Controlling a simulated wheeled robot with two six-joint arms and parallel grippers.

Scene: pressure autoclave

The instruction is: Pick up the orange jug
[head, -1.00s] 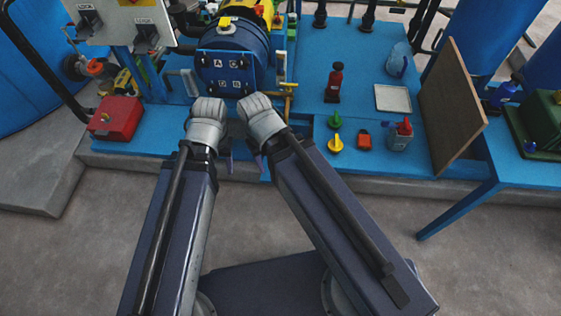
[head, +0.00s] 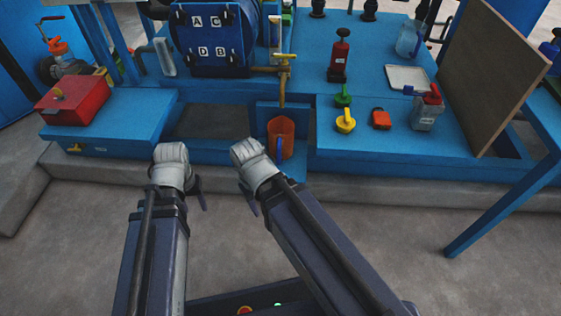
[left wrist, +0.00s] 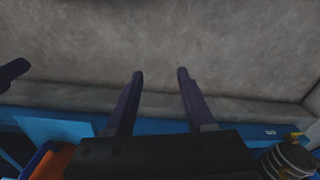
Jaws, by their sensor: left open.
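The orange jug (head: 284,128) stands upright in a low blue recess under the brass tap, with a blue handle on its near side. It also shows partly at the lower left edge of the left wrist view (left wrist: 60,163). My left gripper (head: 194,190) is to the left and nearer than the jug, over the floor in front of the platform. In the left wrist view its two fingers (left wrist: 160,74) are apart with nothing between them. My right gripper (head: 250,198) is just left of and nearer than the jug; its jaws are mostly hidden behind its wrist.
The brass tap (head: 283,80) hangs right above the jug. A red box (head: 75,100) stands on the platform at left. A red extinguisher-like bottle (head: 339,58), a yellow funnel-like item (head: 345,121) and a grey can (head: 427,112) stand at right, beside a leaning board (head: 490,70).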

